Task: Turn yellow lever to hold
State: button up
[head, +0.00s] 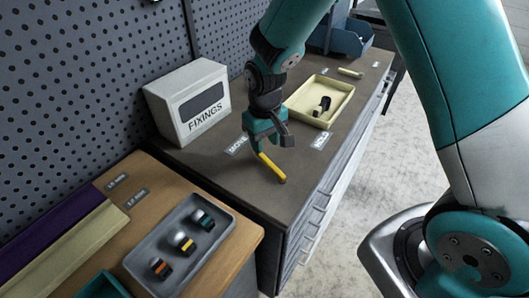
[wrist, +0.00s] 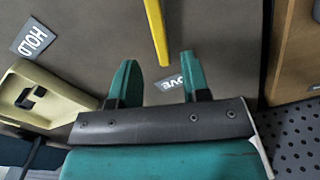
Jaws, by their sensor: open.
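The yellow lever (head: 271,169) is a slim bar on the dark worktop; its near end points toward the front edge, and its other end is hidden under my gripper (head: 266,143) in the head view. It also shows in the wrist view (wrist: 157,30), running from the top edge to an end between my gripper's green fingertips (wrist: 159,60). The fingers are apart, one on each side of that end; contact cannot be told. The HOLD label (head: 320,141) lies right of the lever, also in the wrist view (wrist: 33,37). The MOVE label (head: 237,145) lies to its left, partly covered by a finger in the wrist view.
A white FIXINGS box (head: 188,101) stands left of my gripper, by the pegboard (head: 60,90). A cream tray (head: 336,92) with a black part is behind right. A grey tray (head: 222,237) with several coloured pieces is at front left. Worktop between lever and HOLD is clear.

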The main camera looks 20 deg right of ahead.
aim_at(265, 158)
jog(key=shift+f+p, duration=0.3)
jog(key=shift+f, duration=2.45)
grip_shut()
